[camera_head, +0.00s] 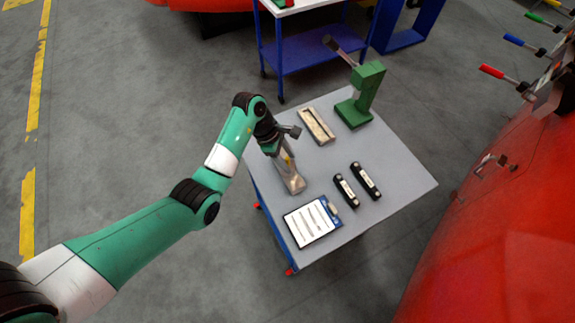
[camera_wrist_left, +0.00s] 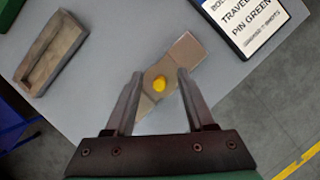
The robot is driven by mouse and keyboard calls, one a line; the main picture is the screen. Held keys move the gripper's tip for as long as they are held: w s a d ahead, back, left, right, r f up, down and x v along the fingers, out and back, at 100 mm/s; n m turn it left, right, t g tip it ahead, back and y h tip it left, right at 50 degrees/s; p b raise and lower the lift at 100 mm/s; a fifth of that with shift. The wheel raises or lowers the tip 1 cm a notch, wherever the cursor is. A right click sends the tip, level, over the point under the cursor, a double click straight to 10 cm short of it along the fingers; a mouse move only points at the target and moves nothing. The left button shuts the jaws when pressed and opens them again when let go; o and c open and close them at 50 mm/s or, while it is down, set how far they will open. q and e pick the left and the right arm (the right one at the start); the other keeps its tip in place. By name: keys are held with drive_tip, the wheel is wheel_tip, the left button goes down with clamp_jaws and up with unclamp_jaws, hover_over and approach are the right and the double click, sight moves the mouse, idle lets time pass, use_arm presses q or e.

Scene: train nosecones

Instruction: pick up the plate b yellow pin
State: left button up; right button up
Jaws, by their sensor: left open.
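The yellow pin (camera_wrist_left: 159,85) shows in the left wrist view as a small yellow knob on a flat tan-grey metal plate (camera_wrist_left: 186,50). In the head view the plate (camera_head: 294,184) lies at the left side of the grey table, and a bit of the yellow pin (camera_head: 286,158) shows under the gripper. My left gripper (camera_wrist_left: 157,76) is open, with one finger on each side of the pin in the picture. I cannot tell how high the fingertips are above it. The lower part of the pin is hidden. My right gripper is not in view.
On the grey table (camera_head: 400,180) are a beige tray (camera_head: 304,119), a green press (camera_head: 362,95), two black labelled bars (camera_head: 347,191) (camera_head: 365,181) and a blue clipboard (camera_head: 312,221). A large red body (camera_head: 510,250) stands to the right. The table's right part is clear.

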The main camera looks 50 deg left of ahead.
use_arm(q)
drive_tip(key=shift+c, duration=0.2)
clamp_jaws()
drive_tip(key=shift+r, duration=0.15)
wheel_tip(320, 180, up, 10)
drive_tip(key=p, duration=0.3)
